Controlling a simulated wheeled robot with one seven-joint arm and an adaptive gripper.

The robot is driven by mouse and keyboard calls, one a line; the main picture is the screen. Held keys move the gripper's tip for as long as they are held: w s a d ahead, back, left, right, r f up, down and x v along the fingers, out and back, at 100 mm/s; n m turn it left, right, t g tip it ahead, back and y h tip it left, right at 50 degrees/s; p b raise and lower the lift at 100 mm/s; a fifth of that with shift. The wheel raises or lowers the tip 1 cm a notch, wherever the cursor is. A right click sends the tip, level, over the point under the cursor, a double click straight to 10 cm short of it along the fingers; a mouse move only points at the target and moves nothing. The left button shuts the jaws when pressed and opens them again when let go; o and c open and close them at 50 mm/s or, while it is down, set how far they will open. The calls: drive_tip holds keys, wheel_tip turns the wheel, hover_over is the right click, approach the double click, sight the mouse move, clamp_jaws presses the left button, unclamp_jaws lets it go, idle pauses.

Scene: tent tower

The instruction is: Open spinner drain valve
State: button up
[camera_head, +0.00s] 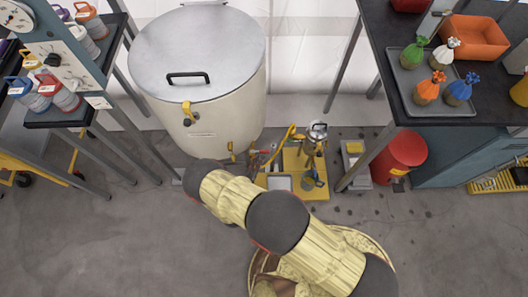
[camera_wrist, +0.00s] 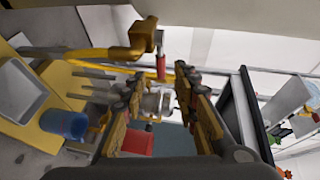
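A large pale drum (camera_head: 205,115) with a grey lid stands at the back in the head view; I take it to be the spinner. In the wrist view a brass-yellow valve body (camera_wrist: 125,45) sits at the top, with a red-ended lever (camera_wrist: 160,66) hanging from it. My gripper (camera_wrist: 157,82) is open, its two fingers apart. The lever's red end appears near the gap between the fingertips; I cannot tell its depth or whether it touches. In the head view my arm hides most of my gripper.
A yellow platform (camera_head: 308,189) stands right of the drum, with a silver canister (camera_head: 316,137) and a yellow hose (camera_head: 285,139). A blue cup (camera_wrist: 64,122) shows in the wrist view. A red bin (camera_head: 400,152) stands under the right bench. Floor at left front is clear.

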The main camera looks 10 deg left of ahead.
sight(264, 151)
drive_tip(key=b+x, duration=0.2)
drive_tip(key=x, duration=0.5)
drive_tip(key=shift+c, duration=0.7)
clamp_jaws()
